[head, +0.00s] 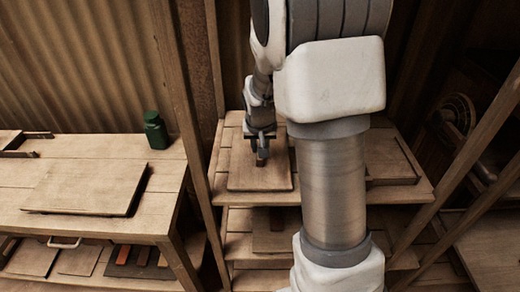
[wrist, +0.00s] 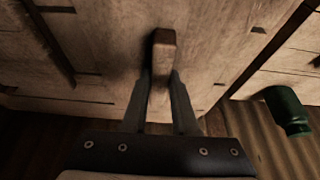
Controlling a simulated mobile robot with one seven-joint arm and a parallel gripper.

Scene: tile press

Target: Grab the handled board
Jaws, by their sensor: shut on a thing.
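The handled board (head: 258,180) is a flat wooden board on the upper shelf of the rack in the head view. In the wrist view it fills the middle (wrist: 110,50), with a small wooden handle (wrist: 163,50) standing up from it. My gripper (head: 262,158) is over the board, pointing down. In the wrist view my gripper (wrist: 161,80) has its two fingers on either side of the handle, shut on it. I cannot tell whether the board rests on the shelf or is slightly raised.
A table (head: 100,147) at left bears another flat board (head: 85,187) and a green bottle (head: 155,130), which also shows in the wrist view (wrist: 287,110). Wooden posts (head: 185,110) flank the rack. Another board (head: 390,167) lies at right on the upper shelf, partly behind my arm.

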